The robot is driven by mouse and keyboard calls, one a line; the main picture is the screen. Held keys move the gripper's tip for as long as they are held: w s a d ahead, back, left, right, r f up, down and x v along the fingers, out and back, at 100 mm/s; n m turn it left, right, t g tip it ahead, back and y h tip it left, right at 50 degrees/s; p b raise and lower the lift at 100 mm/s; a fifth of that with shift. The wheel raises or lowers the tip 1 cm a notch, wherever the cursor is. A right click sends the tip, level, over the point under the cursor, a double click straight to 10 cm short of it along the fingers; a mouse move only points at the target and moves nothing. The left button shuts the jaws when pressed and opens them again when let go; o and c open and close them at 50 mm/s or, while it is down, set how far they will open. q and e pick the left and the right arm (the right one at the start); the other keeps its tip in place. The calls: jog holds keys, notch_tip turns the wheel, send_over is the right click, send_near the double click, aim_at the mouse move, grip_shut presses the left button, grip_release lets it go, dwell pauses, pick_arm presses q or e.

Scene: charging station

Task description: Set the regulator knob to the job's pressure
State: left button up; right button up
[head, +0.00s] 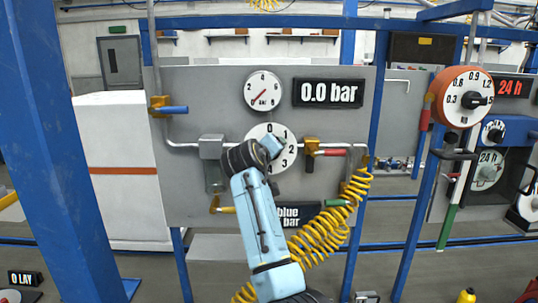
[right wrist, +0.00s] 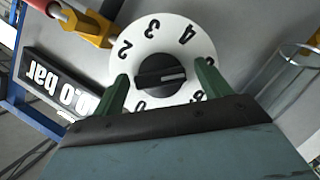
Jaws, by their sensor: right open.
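The regulator knob (right wrist: 160,75) is black and sits at the middle of a white numbered dial (right wrist: 150,40) in the right wrist view. A light mark lies on the right side of the knob there. My right gripper (right wrist: 162,71) is open, its green fingers on either side of the knob; I cannot tell whether they touch it. In the head view my gripper and wrist cover much of the dial (head: 288,134). A gauge (head: 263,91) hangs above it, and a display (head: 329,93) reads 0.0 bar. A dark sign (head: 297,215) shows "blue" and "bar", partly hidden. My left gripper is not in view.
A yellow coiled hose (head: 325,232) hangs beside my arm. Valves with blue (head: 173,110), red (head: 334,153) and green (head: 337,202) handles sit around the panel. A red-rimmed dial (head: 462,96) stands at the right. A clear cylinder (right wrist: 292,80) stands beside the dial in the wrist view.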

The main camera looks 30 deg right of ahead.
jog(key=b+v, duration=0.1)
jog(key=v, duration=1.2)
jog(key=shift+b, duration=0.4)
jog(key=shift+s+a+r, duration=0.1)
